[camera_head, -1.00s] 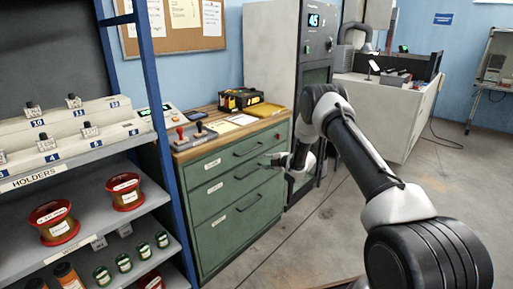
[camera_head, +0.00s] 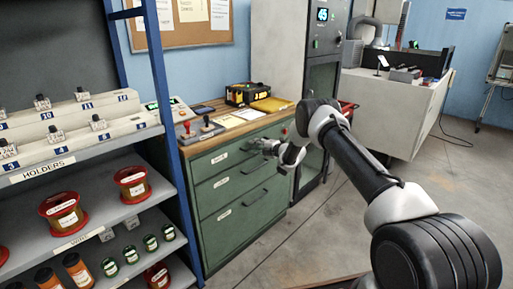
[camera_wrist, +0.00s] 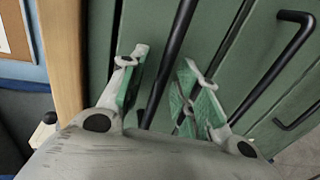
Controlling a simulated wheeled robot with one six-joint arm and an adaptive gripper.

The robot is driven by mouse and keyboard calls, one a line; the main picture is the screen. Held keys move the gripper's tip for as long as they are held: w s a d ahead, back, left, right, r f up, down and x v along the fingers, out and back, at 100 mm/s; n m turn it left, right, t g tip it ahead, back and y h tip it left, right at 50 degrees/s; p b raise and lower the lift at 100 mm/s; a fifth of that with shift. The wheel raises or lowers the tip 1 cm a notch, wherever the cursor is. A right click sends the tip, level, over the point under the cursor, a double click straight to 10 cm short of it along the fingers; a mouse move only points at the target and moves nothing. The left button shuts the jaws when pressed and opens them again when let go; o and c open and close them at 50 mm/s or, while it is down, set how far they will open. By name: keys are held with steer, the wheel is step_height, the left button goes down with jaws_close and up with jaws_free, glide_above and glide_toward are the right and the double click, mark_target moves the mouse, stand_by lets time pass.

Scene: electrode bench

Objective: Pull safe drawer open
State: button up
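The green cabinet (camera_head: 245,215) has three stacked drawers with dark bar handles and white labels too small to read. All three drawers look shut. My gripper (camera_head: 265,146) is at the front of the top drawer (camera_head: 222,157) and hides most of its handle. In the wrist view, my gripper (camera_wrist: 163,75) is open, with pale fingers and green pads. A dark bar handle (camera_wrist: 171,58) runs between the fingers, with gaps visible on both sides. A second handle (camera_wrist: 272,75) shows to the right.
A blue-framed shelf (camera_head: 167,100) with spools stands close on the left. A tall grey cabinet (camera_head: 281,45) is behind. Floor (camera_head: 320,225) in front is clear.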

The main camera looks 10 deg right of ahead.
jaws_close()
steer(key=f+v, duration=0.2)
steer(key=v, duration=0.9)
steer(key=f+v, duration=0.3)
steer(key=v, duration=0.9)
steer(key=shift+s+d, duration=0.4)
steer(key=shift+s, duration=0.15)
steer(key=shift+r, duration=0.1)
jaws_free()
steer(key=shift+s+d, duration=0.1)
